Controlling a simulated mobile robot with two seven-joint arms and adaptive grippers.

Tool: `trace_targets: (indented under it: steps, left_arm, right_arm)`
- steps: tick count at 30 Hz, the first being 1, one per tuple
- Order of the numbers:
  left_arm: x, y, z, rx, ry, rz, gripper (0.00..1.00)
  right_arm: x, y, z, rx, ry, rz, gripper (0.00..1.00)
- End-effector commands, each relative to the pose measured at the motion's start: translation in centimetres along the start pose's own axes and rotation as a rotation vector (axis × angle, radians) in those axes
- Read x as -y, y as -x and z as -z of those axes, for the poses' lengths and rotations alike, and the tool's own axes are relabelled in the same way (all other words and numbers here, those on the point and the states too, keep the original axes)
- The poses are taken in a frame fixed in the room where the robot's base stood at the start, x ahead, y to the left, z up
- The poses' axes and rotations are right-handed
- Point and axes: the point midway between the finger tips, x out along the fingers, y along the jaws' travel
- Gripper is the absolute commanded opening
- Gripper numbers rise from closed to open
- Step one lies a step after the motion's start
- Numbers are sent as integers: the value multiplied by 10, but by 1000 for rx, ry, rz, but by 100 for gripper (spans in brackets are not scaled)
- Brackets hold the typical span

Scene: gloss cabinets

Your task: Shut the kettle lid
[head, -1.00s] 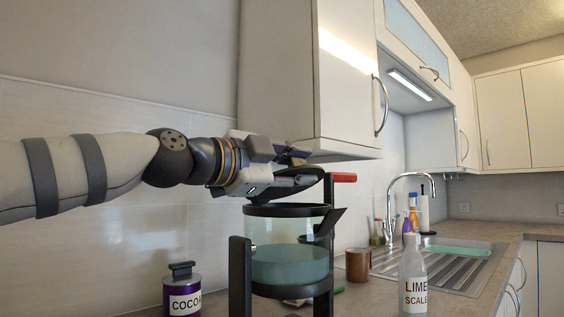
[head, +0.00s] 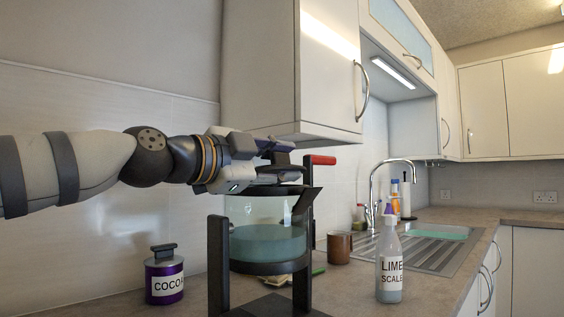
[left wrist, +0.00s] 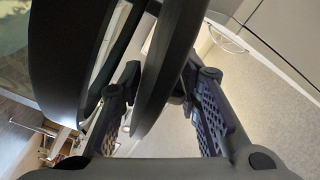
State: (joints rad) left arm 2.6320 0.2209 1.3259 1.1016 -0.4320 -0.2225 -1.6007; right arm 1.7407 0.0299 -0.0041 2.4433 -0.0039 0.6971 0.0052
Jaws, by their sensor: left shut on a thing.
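The kettle (head: 265,240) is a clear glass vessel with a black rim and spout, partly filled with bluish liquid. It stands upright in a black frame on the counter. My left gripper (head: 281,158) is just above the rim and shut on the dark, thin lid. In the left wrist view the lid (left wrist: 165,70) passes between the two fingers (left wrist: 160,95), close beside the kettle's dark rim (left wrist: 62,60). The gripper hides much of the lid in the head view, and I cannot tell whether lid and rim touch. My right gripper is not in view.
A purple cocoa jar (head: 164,276) stands left of the kettle. A brown mug (head: 339,247) and a lime scale bottle (head: 389,268) stand to its right. A wall cabinet (head: 290,70) hangs close above my gripper. The sink with its tap (head: 374,190) lies farther right.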

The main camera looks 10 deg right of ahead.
Motion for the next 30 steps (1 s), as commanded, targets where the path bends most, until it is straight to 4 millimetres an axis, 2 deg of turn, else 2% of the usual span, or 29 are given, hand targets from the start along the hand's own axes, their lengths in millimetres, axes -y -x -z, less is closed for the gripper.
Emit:
trace_targets:
  steps: [1, 3, 4, 5, 15, 17, 24, 30]
  left_arm:
    - [-6, -1, -6, 7, 11, -10, 0]
    - [-6, -1, -6, 7, 11, -10, 0]
    - [-5, -1, -6, 7, 12, -10, 38]
    - [-5, -1, -6, 7, 11, -10, 42]
    - [0, -1, -3, 6, 3, -6, 42]
    - [8, -1, 3, 5, 2, -4, 42]
    - [61, -1, 34, 4, 3, 0, 42]
    - [80, -1, 46, 4, 4, -2, 42]
  right_arm:
    - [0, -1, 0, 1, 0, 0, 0]
    - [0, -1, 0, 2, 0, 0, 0]
    - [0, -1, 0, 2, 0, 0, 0]
    - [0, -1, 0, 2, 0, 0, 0]
    - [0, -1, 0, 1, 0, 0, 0]
    - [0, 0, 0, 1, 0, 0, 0]
    - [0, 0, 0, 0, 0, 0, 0]
    - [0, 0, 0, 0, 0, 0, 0]
